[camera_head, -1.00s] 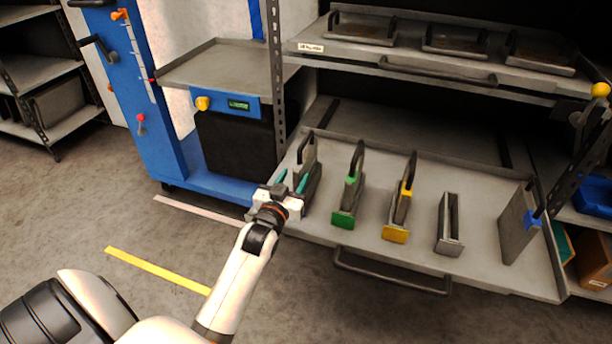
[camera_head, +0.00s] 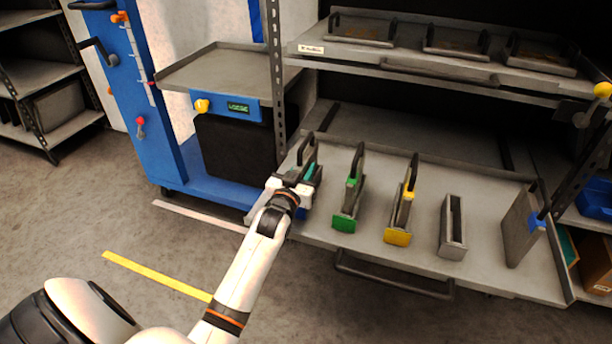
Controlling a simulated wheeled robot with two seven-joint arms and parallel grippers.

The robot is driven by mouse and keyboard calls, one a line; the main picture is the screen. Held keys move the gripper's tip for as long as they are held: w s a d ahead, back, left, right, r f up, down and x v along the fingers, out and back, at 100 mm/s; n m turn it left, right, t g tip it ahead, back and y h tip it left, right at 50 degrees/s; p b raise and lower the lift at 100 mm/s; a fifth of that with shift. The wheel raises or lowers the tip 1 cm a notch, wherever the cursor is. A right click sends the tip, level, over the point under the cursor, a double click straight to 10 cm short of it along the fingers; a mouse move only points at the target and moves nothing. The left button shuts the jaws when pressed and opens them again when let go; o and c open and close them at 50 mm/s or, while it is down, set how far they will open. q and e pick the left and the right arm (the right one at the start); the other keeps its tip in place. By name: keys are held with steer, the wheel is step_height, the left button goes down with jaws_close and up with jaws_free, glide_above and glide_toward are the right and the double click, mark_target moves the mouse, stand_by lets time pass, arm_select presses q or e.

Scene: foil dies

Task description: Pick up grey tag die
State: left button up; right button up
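The leftmost die (camera_head: 308,151) in the row has a dark handle and no bright tag colour; it looks like the grey tag die. It stands upright on the pull-out shelf (camera_head: 330,234). My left gripper (camera_head: 305,173) is at this die, reaching in from the front left and hiding its lower part. One teal finger shows against the die; the other is hidden, so I cannot tell whether the fingers are apart or closed on it. My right gripper is not in view.
To the right stand a green tag die (camera_head: 344,221), a yellow tag die (camera_head: 398,232), an empty grey holder (camera_head: 452,230) and a blue tag die (camera_head: 521,228). An upper shelf (camera_head: 400,60) overhangs them. A rack post (camera_head: 277,80) and blue machine (camera_head: 222,185) are left.

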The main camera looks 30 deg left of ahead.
arm_select(q)
jaws_close()
stand_by(1.0)
steer(key=shift+r, duration=0.2)
